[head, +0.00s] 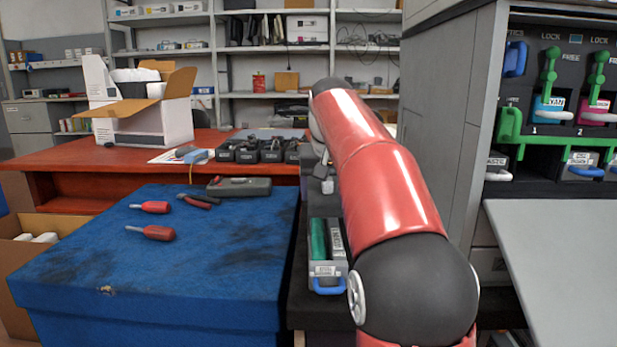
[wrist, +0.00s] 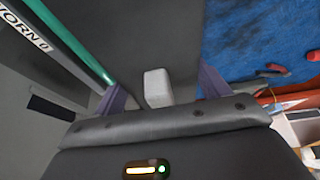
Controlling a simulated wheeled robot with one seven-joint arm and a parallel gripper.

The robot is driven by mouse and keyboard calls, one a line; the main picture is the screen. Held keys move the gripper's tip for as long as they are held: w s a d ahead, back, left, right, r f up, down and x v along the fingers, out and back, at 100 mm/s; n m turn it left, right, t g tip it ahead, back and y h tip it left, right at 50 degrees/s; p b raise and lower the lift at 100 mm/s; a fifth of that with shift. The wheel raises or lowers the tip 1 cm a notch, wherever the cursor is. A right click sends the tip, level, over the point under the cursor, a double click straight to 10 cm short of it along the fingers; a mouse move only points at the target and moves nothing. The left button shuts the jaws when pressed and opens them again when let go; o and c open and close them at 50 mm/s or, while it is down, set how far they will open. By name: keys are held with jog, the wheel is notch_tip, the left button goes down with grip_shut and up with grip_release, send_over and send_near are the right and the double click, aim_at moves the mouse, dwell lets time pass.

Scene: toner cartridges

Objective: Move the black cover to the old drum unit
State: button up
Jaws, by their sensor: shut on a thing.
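My gripper (wrist: 160,88) has two purple fingers and is shut on the black cover (wrist: 140,55), which shows as a dark face between and beyond them. A pale grey block (wrist: 157,88) shows between the fingers. The old drum unit, with a green drum and a label reading "WORN", shows along the upper left of the wrist view (wrist: 75,38). In the head view the old drum unit (head: 327,268) lies on the dark surface beside my arm, with a blue handle at its near end. My red arm hides most of the gripper and cover there.
A blue table (head: 200,250) holds two red screwdrivers (head: 150,233), pliers (head: 199,201) and a dark grey case (head: 239,187). Black units (head: 260,150) and an open box (head: 140,110) stand on the red desk behind. A grey printer with green levers (head: 550,75) stands at right.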

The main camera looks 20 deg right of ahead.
aim_at(324, 225)
jog(key=shift+w+a+f, duration=0.15)
jog(key=shift+a+f, duration=0.1)
jog(key=shift+f, duration=0.3)
jog(key=shift+f+b, duration=1.35)
jog(key=shift+b, duration=0.55)
jog(key=shift+r+p, duration=0.15)
jog(key=shift+p, duration=0.15)
jog(key=shift+f+b, duration=0.9)
jog(key=shift+f, duration=0.45)
jog(key=shift+f, duration=0.1)
jog(key=shift+f+b, duration=0.45)
jog(key=shift+f, duration=0.25)
